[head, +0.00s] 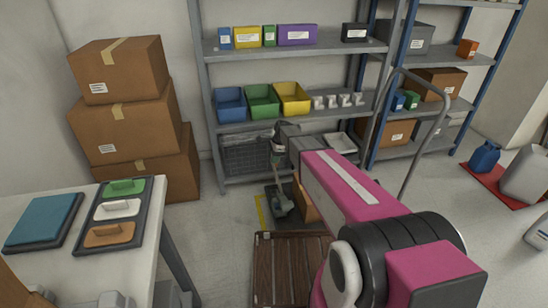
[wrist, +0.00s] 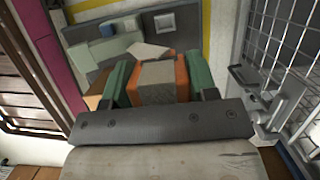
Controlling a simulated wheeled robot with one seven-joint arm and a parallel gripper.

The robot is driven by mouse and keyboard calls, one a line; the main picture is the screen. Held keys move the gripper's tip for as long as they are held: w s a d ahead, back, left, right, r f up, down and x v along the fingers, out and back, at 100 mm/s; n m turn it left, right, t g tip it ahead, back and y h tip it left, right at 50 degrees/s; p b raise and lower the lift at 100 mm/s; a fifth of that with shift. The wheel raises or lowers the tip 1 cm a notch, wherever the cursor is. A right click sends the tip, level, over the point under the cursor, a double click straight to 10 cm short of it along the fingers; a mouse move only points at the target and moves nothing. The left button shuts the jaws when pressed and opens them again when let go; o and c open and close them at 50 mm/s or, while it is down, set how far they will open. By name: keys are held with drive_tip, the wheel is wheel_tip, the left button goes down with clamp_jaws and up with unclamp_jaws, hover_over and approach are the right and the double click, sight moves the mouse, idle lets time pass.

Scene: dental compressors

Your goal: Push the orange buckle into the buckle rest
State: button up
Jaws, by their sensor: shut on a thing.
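The orange buckle (wrist: 183,76) is between the two green fingers of my gripper (wrist: 158,82) in the wrist view. The fingers are shut on its sides, and a grey-beige block face covers its middle. Beyond it lies a dark grey plate (wrist: 178,30) with pale green and grey parts on it. I cannot tell which part is the buckle rest, or whether the buckle touches it. In the head view my gripper (head: 279,203) points down low in front of the shelf, and the buckle cannot be made out there.
A slatted brown platform (head: 290,268) lies in front of my gripper, with a cardboard box (head: 305,207) beside it. The grey shelf (head: 290,120) with coloured bins stands behind. A wire mesh (wrist: 285,50) is close on the right in the wrist view. A table (head: 150,262) stands left.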

drive_tip(key=shift+f, duration=11.55)
drive_tip(key=o, duration=1.1)
drive_tip(key=shift+c, duration=0.2)
drive_tip(key=v, duration=1)
drive_tip(key=shift+r, duration=0.4)
